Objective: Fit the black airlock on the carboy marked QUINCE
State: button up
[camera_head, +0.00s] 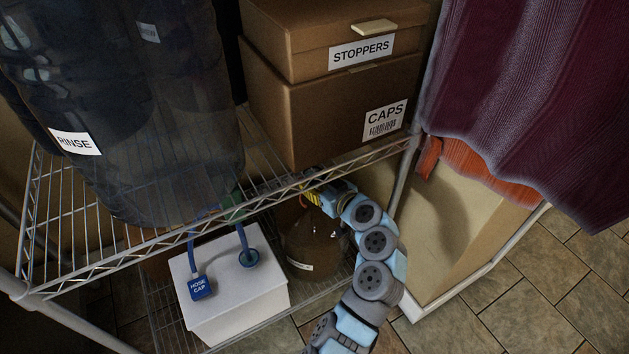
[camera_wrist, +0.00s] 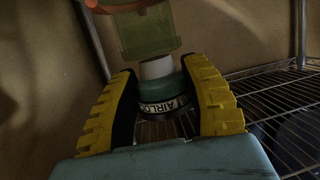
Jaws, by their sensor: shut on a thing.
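My gripper (camera_head: 311,196) reaches under the upper wire shelf, at the top of a brown glass carboy (camera_head: 313,238). The carboy stands on the lower shelf and has a white label too small to read. In the wrist view, my gripper (camera_wrist: 161,70) is shut with its yellow fingers on either side of an airlock (camera_wrist: 162,106). A pale stem and a clear green chamber with an orange edge rise above the fingers. The carboy's neck is hidden in the head view, so I cannot tell whether the airlock touches it.
A white box (camera_head: 230,300) with a blue hose and a HOSE CAP tag (camera_head: 201,287) stands left of the carboy. Above are a large dark RINSE container (camera_head: 130,110) and the STOPPERS (camera_head: 300,35) and CAPS (camera_head: 310,110) boxes. The shelf's front rail (camera_head: 330,172) runs close above my gripper.

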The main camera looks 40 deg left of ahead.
jog(key=shift+w+f+b, duration=0.1)
jog(key=shift+f+b, duration=1.45)
jog(key=shift+f, duration=0.05)
dwell(2.1)
jog(key=shift+o, duration=0.2)
jog(key=o, duration=1)
jog(key=shift+o, duration=1.2)
jog(key=shift+d, duration=0.4)
jog(key=shift+a+r, duration=0.3)
jog(key=shift+r, duration=0.05)
jog(key=v, duration=1.2)
